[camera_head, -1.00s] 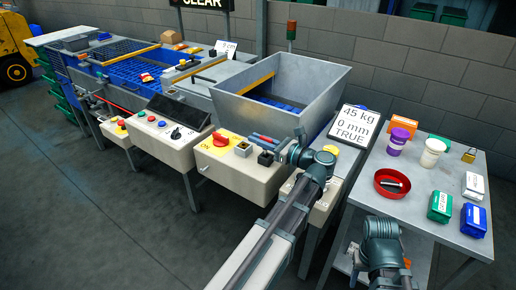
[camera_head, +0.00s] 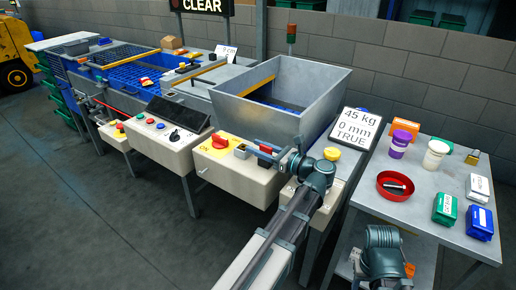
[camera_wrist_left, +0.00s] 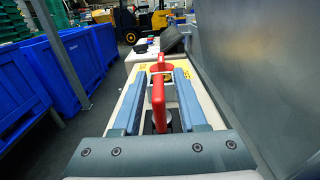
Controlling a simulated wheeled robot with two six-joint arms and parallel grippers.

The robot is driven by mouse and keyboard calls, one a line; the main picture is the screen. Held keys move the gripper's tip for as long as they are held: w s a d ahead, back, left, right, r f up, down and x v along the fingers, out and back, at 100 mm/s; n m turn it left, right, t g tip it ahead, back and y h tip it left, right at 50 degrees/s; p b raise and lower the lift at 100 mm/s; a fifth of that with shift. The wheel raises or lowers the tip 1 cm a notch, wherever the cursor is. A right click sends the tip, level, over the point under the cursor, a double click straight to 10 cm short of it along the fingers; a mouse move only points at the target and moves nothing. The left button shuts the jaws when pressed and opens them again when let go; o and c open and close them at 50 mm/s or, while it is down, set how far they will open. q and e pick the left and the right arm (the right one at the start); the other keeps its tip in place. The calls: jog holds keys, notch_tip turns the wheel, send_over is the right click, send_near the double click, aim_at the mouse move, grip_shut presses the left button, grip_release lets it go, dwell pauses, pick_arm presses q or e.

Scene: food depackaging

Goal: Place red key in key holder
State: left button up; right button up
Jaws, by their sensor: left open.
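The red key (camera_wrist_left: 158,102) stands between the two blue fingers of my left gripper (camera_wrist_left: 158,100) in the left wrist view, with a visible gap on each side. A dark round part lies below it. In the head view the red key (camera_head: 265,149) shows as a small red patch between the fingertips of my left gripper (camera_head: 263,150), over the right part of the beige control box. The left gripper is open. I cannot tell for sure which part is the key holder; a small grey square fitting (camera_head: 242,151) sits just left of the gripper.
A red rotary switch (camera_head: 220,140) on a yellow plate stands left of the fitting. A yellow button (camera_head: 332,154) is right of the gripper. The steel hopper (camera_head: 290,115) rises behind. A side table (camera_head: 425,180) at right holds a red bowl (camera_head: 395,186) and several containers.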

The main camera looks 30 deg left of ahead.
pick_arm(q)
jog(key=shift+r, duration=0.1)
jog(key=shift+r, duration=0.2)
jog(key=d, duration=0.8)
jog(key=s+d, duration=0.1)
jog(key=d, duration=0.3)
jog(key=shift+f, duration=0.1)
